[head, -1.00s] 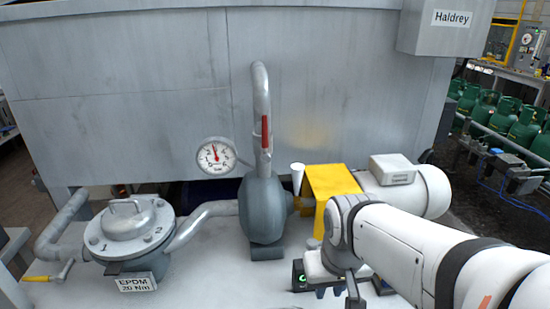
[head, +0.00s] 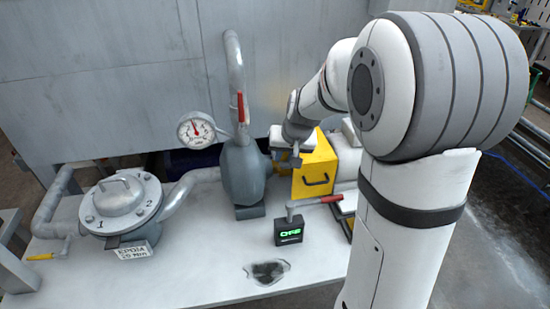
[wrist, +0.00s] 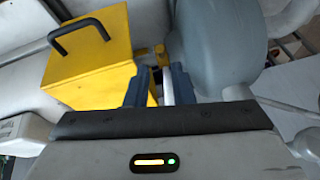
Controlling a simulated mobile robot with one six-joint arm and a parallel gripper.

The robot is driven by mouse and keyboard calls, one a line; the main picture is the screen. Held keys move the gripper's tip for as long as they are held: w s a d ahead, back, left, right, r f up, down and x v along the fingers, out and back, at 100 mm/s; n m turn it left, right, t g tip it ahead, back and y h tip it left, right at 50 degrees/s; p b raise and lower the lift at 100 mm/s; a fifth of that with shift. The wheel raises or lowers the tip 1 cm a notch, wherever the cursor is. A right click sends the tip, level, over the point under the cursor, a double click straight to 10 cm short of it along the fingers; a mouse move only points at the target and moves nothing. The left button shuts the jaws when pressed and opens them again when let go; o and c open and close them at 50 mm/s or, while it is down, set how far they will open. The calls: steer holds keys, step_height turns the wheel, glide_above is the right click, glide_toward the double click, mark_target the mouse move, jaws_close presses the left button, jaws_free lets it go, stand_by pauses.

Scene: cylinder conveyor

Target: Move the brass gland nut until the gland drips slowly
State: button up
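The grey pump (head: 243,172) stands on the bench, with a yellow guard (head: 315,170) to its right. My gripper (head: 288,158) is over the gap between them, in front of the shaft. In the wrist view, my gripper's dark fingers (wrist: 159,84) are apart, with the yellow guard to the left and the pump (wrist: 218,50) to the right. Small brass-coloured parts (wrist: 160,49) show just beyond the fingers; I cannot tell which is the gland nut. The gripper hides the gland in the head view. No drip can be made out.
A black box (head: 289,231) reads OFF, with a red-handled lever (head: 318,201) above it. A dark wet patch (head: 266,271) lies on the bench in front. A gauge (head: 197,130) and a round lidded housing (head: 122,205) stand left. The bench front is mostly clear.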

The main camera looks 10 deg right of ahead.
mark_target(278, 168)
steer(key=x, duration=0.7)
steer(key=shift+w+f+p, duration=0.3)
jaws_close()
